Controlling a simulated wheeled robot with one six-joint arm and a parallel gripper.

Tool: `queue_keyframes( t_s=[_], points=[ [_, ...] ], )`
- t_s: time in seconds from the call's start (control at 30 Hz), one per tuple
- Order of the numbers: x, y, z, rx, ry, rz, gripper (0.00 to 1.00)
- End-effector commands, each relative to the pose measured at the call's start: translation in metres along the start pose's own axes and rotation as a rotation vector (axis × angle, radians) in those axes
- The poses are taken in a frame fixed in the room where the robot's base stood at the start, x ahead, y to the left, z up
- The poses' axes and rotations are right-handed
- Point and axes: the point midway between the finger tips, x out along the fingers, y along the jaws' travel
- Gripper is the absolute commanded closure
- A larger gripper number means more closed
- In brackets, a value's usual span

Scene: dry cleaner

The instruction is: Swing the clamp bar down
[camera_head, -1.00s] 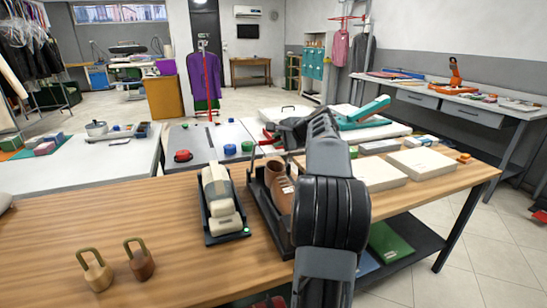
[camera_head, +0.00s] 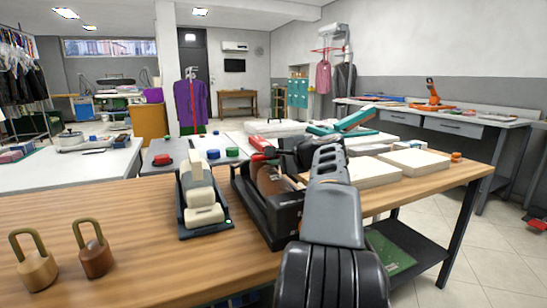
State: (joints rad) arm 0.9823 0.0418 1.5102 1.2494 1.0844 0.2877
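On the wooden table, a black stand (camera_head: 262,211) holds a brown shoe (camera_head: 270,180). A red-handled bar (camera_head: 262,146) shows above the shoe at the stand's far end. Farther back, a teal device (camera_head: 352,122) has its arm raised at a slant. I cannot tell for sure which is the clamp bar. My arm reaches forward from the lower right, and my gripper (camera_head: 288,149) is near the red handle, above the shoe. Its fingers are mostly hidden behind my arm links, so its opening and any contact with the handle are unclear.
A black holder with cream blocks (camera_head: 205,215) stands left of the shoe stand. Two wooden pieces with looped handles (camera_head: 95,257) stand at the left front. Pale flat boxes (camera_head: 414,161) lie at the right. The table's left middle is clear.

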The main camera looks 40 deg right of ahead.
Motion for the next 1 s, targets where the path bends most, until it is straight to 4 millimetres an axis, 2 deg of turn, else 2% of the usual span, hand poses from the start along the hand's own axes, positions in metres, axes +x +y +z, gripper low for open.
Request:
queue_keyframes(
  t_s=[0.2, 0.67, 0.7, 0.93, 1.0],
  points=[
    [-0.0001, 0.0097, -0.0011, 0.003, 0.002, 0.003, 1.0],
    [-0.0004, 0.0103, -0.0011, 0.003, 0.002, 0.003, 1.0],
    [-0.0004, 0.0103, -0.001, 0.003, 0.002, 0.003, 0.79],
    [-0.0006, 0.0095, -0.0004, 0.002, 0.001, 0.002, 0.57],
    [-0.0006, 0.0094, -0.0003, 0.002, 0.001, 0.002, 0.56]
  ],
)
